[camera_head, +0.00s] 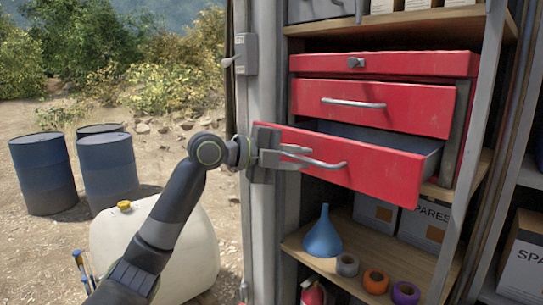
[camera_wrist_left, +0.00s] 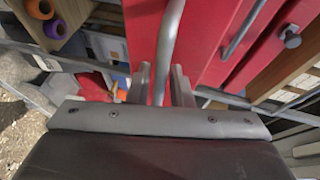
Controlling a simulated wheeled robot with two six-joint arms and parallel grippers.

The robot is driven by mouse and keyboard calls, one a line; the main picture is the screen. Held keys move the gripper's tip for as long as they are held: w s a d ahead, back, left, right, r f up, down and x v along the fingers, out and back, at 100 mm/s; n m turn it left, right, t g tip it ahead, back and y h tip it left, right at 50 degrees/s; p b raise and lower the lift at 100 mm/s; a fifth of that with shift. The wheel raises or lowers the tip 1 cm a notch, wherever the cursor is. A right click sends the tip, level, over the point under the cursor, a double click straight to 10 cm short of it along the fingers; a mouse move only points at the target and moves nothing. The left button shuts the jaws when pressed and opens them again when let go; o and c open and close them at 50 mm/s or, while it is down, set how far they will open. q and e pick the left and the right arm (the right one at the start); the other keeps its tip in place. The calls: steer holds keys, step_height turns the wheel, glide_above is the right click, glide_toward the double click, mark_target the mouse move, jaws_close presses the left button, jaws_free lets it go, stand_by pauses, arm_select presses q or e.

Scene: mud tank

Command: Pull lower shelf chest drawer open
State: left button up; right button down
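The red chest (camera_head: 385,62) stands on a wooden shelf. Its lowest drawer (camera_head: 370,170) is pulled partway out, with its dark interior showing. Its silver bar handle (camera_head: 328,163) runs across the front, and the handle also shows in the left wrist view (camera_wrist_left: 170,40). My left gripper (camera_head: 292,157) is at the left part of this handle. In the left wrist view, its two fingers (camera_wrist_left: 160,88) stand close on either side of the bar, with the bar between them. My right gripper is in neither view.
The middle drawer (camera_head: 400,105) and top lid (camera_head: 400,63) are closed. Below stand a blue funnel (camera_head: 322,238), tape rolls (camera_head: 376,281) and spares boxes (camera_head: 424,225). A grey post (camera_head: 264,230) is beside my gripper. A white container (camera_head: 190,250) and blue barrels (camera_head: 107,165) stand at left.

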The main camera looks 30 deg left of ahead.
arm_select(q)
steer(key=b+v, duration=0.8)
steer(key=v, duration=0.9)
stand_by(0.4)
